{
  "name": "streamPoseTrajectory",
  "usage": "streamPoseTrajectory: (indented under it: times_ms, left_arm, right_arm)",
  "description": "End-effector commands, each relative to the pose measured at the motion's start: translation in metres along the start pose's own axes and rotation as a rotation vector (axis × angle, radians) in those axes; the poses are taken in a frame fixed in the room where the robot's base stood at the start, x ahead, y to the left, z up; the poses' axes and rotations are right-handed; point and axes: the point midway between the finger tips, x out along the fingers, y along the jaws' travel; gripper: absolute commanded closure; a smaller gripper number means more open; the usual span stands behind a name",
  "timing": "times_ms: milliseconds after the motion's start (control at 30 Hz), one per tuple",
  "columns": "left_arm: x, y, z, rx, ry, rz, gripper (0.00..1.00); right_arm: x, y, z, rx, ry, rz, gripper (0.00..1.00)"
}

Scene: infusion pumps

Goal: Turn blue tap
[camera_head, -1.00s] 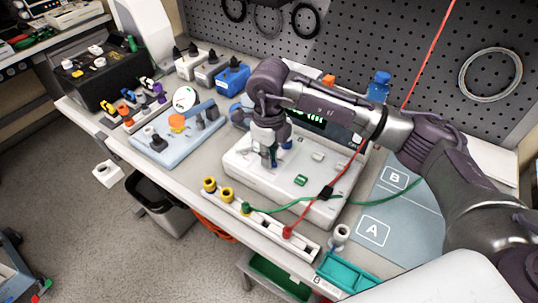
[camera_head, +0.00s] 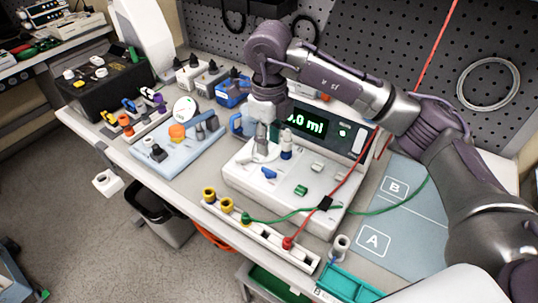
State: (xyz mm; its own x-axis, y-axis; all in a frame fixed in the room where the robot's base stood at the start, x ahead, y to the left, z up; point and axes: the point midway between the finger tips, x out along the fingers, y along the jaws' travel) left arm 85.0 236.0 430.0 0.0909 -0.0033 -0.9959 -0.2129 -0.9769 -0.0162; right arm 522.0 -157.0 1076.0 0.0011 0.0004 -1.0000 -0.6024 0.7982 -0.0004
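The blue tap (camera_head: 268,173) is a small blue lever on the top of the white pump unit (camera_head: 243,184). A green tap (camera_head: 301,191) sits to its right on the same unit. My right gripper (camera_head: 264,153) points down over the unit, just behind the blue tap and apart from it in the picture. Its fingers are small and partly merge with the white parts behind, so their opening is unclear. A white, blue-banded upright part (camera_head: 286,146) stands right of the gripper. My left gripper is not in view.
A rail with yellow, green and red sockets (camera_head: 262,236) runs along the front. Red and green cables cross the unit's right side. A light blue board (camera_head: 170,152) stands left; a mat marked A and B (camera_head: 398,215) lies right. A pegboard (camera_head: 440,50) closes the back.

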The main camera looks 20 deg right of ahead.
Motion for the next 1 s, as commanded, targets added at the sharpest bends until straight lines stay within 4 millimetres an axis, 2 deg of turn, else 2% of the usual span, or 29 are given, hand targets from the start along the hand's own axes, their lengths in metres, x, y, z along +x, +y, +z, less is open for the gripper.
streamPoseTrajectory:
  times_ms: [100,233,767,867,1000]
  left_arm:
    - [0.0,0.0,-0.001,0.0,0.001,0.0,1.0]
    - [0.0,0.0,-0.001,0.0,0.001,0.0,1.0]
    - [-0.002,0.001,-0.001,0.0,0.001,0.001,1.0]
    - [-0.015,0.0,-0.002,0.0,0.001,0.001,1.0]
    - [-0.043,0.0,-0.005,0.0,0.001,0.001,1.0]
  right_arm:
    - [-0.018,0.0,0.0,0.001,-0.001,-0.001,0.64]
    - [-0.028,0.0,0.0,0.001,0.001,-0.001,0.64]
    - [-0.032,0.0,0.0,0.001,0.001,0.0,0.64]
    - [-0.045,0.0,0.0,0.001,0.001,-0.001,0.64]
    - [-0.074,0.0,0.0,0.001,0.001,-0.001,0.64]
